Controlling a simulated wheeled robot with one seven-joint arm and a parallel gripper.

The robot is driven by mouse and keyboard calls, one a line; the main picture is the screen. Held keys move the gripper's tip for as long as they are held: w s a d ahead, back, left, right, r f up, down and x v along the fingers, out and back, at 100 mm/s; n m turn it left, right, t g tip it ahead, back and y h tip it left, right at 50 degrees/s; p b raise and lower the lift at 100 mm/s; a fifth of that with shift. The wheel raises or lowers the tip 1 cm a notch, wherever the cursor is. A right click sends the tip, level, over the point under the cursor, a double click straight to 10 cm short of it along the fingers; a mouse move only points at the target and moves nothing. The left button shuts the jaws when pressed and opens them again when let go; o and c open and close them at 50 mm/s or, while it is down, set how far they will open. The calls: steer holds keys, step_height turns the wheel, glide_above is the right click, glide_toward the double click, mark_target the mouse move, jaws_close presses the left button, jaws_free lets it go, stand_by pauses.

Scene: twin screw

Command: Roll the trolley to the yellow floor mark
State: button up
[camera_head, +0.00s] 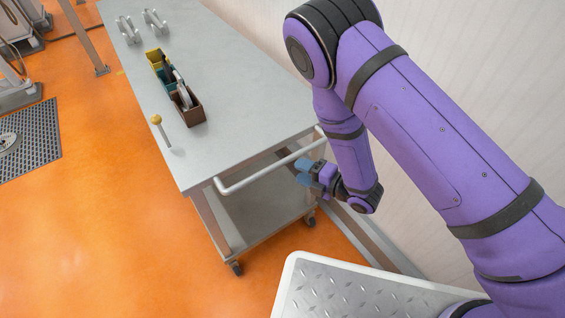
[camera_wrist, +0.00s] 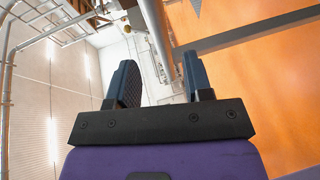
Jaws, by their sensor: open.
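The trolley (camera_head: 225,80) is a grey metal table with a lower shelf (camera_head: 262,205) and castors. It stands along the wall, with its white handle bar (camera_head: 262,172) on the near end. My gripper (camera_head: 303,172) is at the right part of the handle, very close to it; contact cannot be told. In the wrist view my gripper (camera_wrist: 162,85) is open, its two dark fingers apart. A pale bar (camera_wrist: 156,35) shows between and beyond them. A tiny yellowish patch on the floor beyond the trolley's left side may be the floor mark, but this is unclear.
On the trolley top are a divided tray (camera_head: 193,114), two metal handles (camera_head: 128,30) and a yellow-knobbed pin (camera_head: 160,131). A wall is close on the right. A dark floor grate (camera_head: 35,145) and a post (camera_head: 85,38) are at left. Orange floor (camera_head: 110,230) is open left of the trolley.

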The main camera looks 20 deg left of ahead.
mark_target(284, 164)
steer(key=x, duration=0.7)
steer(key=shift+a, duration=0.45)
jaws_close()
